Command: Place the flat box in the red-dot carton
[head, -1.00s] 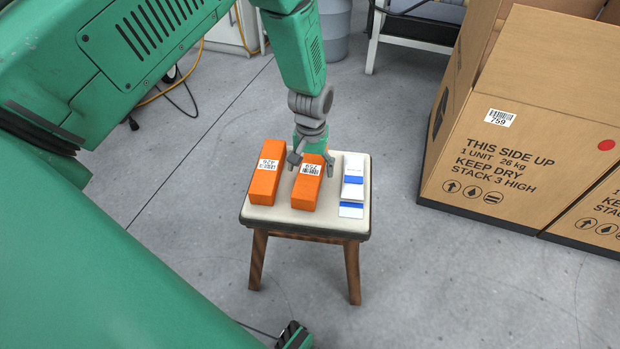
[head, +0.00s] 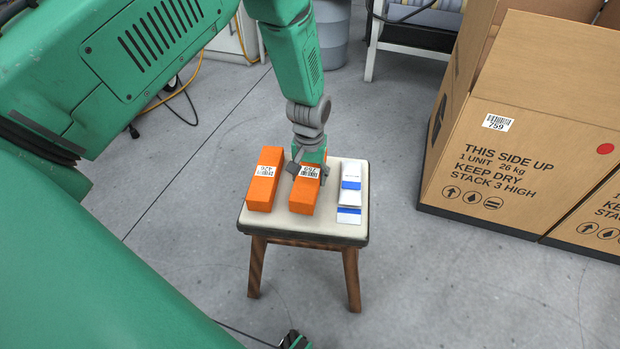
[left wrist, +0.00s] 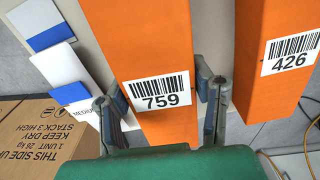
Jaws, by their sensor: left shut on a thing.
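Two long orange boxes lie side by side on a small stool (head: 300,231). One carries label 759 (head: 302,203), the other carries label 426 (head: 262,187). My left gripper (head: 309,170) reaches down from above and is shut on the 759 box, with one finger on each side. In the left wrist view both fingers (left wrist: 158,112) flank the 759 box (left wrist: 146,50) just beside its label. The large brown carton (head: 520,150) at the right has a red dot (head: 605,149) and a 759 label on its side. Its inside is mostly hidden.
White and blue packs (head: 351,190) lie on the stool, right of the 759 box. Another carton (head: 592,237) stands at the right edge. A grey bin (head: 332,35) and a metal-legged rack (head: 415,38) stand behind. Floor between stool and carton is clear.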

